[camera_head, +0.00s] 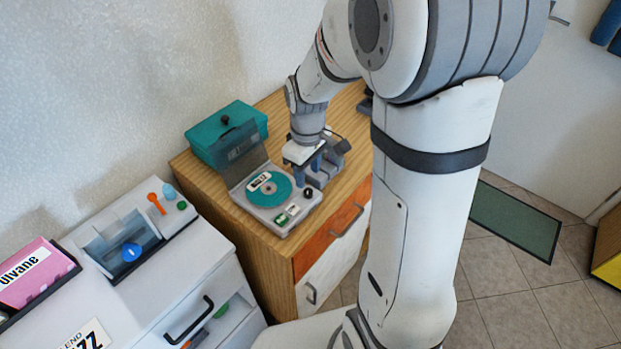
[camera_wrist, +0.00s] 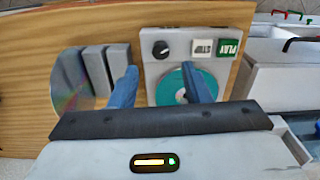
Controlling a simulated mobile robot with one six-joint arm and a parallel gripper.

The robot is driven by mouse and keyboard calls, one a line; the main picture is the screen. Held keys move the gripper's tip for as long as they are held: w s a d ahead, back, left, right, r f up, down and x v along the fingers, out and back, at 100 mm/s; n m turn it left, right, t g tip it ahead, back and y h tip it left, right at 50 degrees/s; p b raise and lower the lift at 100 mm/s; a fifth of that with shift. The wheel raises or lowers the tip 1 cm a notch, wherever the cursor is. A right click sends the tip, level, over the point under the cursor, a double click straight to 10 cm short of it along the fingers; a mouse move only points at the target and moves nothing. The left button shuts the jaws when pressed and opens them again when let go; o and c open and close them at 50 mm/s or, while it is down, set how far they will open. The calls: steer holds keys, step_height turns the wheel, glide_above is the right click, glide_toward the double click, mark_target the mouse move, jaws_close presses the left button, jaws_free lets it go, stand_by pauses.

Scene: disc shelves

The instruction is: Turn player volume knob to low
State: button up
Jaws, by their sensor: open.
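The disc player (camera_head: 247,203) stands on the wooden cabinet with its dark lid raised and a teal disc (camera_head: 268,187) inside. Its black volume knob (camera_head: 308,193) sits at a front corner, and shows in the wrist view (camera_wrist: 160,49) left of the STOP and PLAY buttons. The knob's setting is too small to read. My gripper (camera_head: 315,166) is open and empty, pointing down above the player's right side. In the wrist view my blue fingers (camera_wrist: 160,68) are spread, with the knob seen beyond and between their tips, apart from both.
A grey rack (camera_wrist: 95,70) with a shiny disc (camera_wrist: 70,82) stands beside the player. A teal box (camera_head: 228,132) is behind it. A white unit (camera_head: 165,290) with another device (camera_head: 125,250) stands at left. The cabinet (camera_head: 330,245) has an orange drawer.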

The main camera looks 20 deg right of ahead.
mark_target(308, 190)
step_height(308, 190, down, 6)
steer(key=shift+r, duration=0.1)
steer(key=shift+c, duration=0.3)
jaws_close()
stand_by(0.3)
